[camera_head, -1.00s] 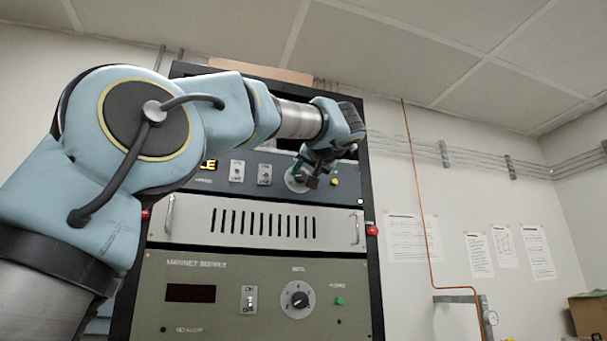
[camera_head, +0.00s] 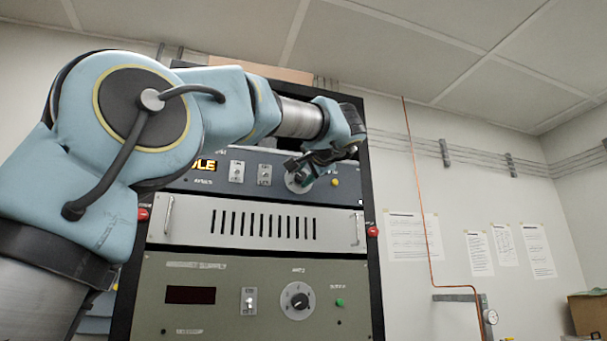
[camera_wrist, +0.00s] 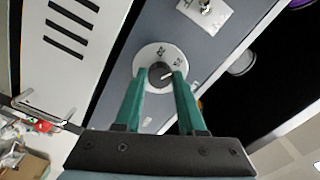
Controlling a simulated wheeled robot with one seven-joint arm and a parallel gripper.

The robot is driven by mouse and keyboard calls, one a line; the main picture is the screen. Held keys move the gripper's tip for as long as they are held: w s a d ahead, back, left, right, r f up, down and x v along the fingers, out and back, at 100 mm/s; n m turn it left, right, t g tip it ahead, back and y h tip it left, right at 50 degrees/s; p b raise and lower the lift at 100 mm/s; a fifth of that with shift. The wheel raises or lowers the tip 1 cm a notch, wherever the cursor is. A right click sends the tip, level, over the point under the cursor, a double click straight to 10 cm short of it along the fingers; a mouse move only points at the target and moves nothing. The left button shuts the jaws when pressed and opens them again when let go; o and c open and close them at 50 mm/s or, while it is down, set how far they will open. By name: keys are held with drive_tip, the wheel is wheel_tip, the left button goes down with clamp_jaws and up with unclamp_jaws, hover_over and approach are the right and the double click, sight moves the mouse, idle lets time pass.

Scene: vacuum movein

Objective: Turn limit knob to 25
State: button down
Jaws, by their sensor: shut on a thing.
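The limit knob (camera_wrist: 160,74) is a dark round knob with a white pointer line, on a pale round dial plate (camera_wrist: 147,60) with printed numbers. The wrist view shows it between the green fingertips of my gripper (camera_wrist: 158,80), which is shut on it. The numbers are turned and too small to read surely. In the head view my gripper (camera_head: 304,174) is at the dial plate (camera_head: 292,186) on the blue-grey upper panel; the fingers and wrist hide the knob there.
The upper panel has two toggle switches (camera_head: 237,171) (camera_head: 265,174) and a lit yellow display (camera_head: 204,165). Below are a vented panel (camera_head: 330,232) and a magnet supply panel (camera_head: 220,285) with another knob (camera_head: 298,301). The wrist view shows a nearby switch (camera_wrist: 207,8). Right of the rack is a copper pipe (camera_head: 428,230).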

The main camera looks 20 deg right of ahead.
idle(0.5)
drive_tip(key=c, duration=0.5)
unclamp_jaws()
drive_tip(key=s+a+b, duration=0.1)
drive_tip(key=s+b, duration=0.2)
drive_tip(key=s, duration=0.7)
drive_tip(key=shift+s+a+b, duration=0.15)
drive_tip(key=shift+s+b, duration=0.25)
